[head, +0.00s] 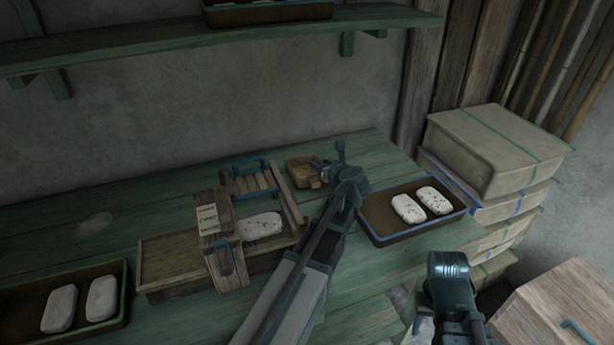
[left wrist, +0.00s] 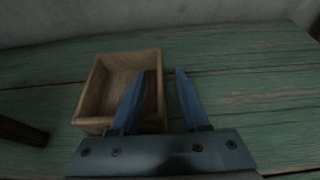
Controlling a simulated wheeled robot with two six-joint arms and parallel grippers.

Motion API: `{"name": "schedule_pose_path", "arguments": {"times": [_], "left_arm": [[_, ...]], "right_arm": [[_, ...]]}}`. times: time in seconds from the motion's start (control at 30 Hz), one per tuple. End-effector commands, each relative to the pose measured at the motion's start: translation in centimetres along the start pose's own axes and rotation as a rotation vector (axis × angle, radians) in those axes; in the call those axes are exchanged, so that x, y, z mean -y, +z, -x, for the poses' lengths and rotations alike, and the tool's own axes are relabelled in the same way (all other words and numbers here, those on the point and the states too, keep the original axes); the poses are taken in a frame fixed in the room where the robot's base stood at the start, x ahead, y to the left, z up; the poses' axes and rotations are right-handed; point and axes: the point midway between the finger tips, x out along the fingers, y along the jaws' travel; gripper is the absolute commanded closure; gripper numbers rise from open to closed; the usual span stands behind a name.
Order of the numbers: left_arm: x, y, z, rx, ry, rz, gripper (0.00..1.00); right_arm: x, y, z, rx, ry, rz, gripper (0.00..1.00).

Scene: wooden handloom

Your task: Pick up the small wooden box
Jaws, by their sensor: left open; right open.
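The small wooden box (head: 301,171) is an open-topped, light brown box on the green workbench, right of the wooden frame. In the left wrist view the box (left wrist: 94,92) looks empty and upright. My left gripper (head: 325,172) is open at its right side. In the left wrist view my left gripper's fingers (left wrist: 162,82) appear on either side of the box's right wall, the left one over the opening. I cannot tell whether they touch it. My right gripper (head: 458,322) is at the lower right, away from the box, open and partly hidden.
A wooden loom-like frame (head: 227,262) with a white oval piece stands left of the box. A tray (head: 386,238) with two speckled white pieces is to the right, another tray (head: 24,310) at lower left. Stacked boxes (head: 490,150) stand right. A shelf (head: 150,45) hangs above.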

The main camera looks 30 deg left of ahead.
Motion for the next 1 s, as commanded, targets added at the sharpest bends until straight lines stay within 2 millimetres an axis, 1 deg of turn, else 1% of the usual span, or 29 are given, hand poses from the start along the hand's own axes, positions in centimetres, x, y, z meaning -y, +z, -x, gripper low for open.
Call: {"name": "schedule_pose_path", "arguments": {"times": [0.03,0.13,0.37,0.47,0.6,0.63,1.0], "left_arm": [[0.1,-0.2,-1.2,0.0,0.002,0.001,0.55],[0.1,-0.1,-2.2,0.001,-0.001,0.001,0.55],[0.0,0.0,-2.3,0.001,-0.002,0.0,0.55],[0.0,0.0,-2.3,0.001,-0.002,0.0,0.71],[0.0,0.0,-2.3,0.001,-0.002,0.0,0.96],[0.0,0.0,-2.3,0.001,-0.002,0.0,1.0],[0.0,0.0,-2.3,0.001,-0.002,0.0,1.0]], "right_arm": [[0.1,0.0,-0.7,0.0,0.0,0.0,0.5],[0.1,-0.1,-1.0,0.0,0.0,0.0,0.5],[0.1,-0.1,-0.9,0.0,0.0,0.0,0.5],[0.1,-0.1,-0.9,0.0,0.0,0.0,0.5],[0.1,-0.1,-0.9,0.0,0.0,0.0,0.5],[0.1,-0.1,-0.9,0.0,0.0,0.0,0.5],[0.1,-0.1,-0.9,0.0,0.0,0.0,0.5]]}}
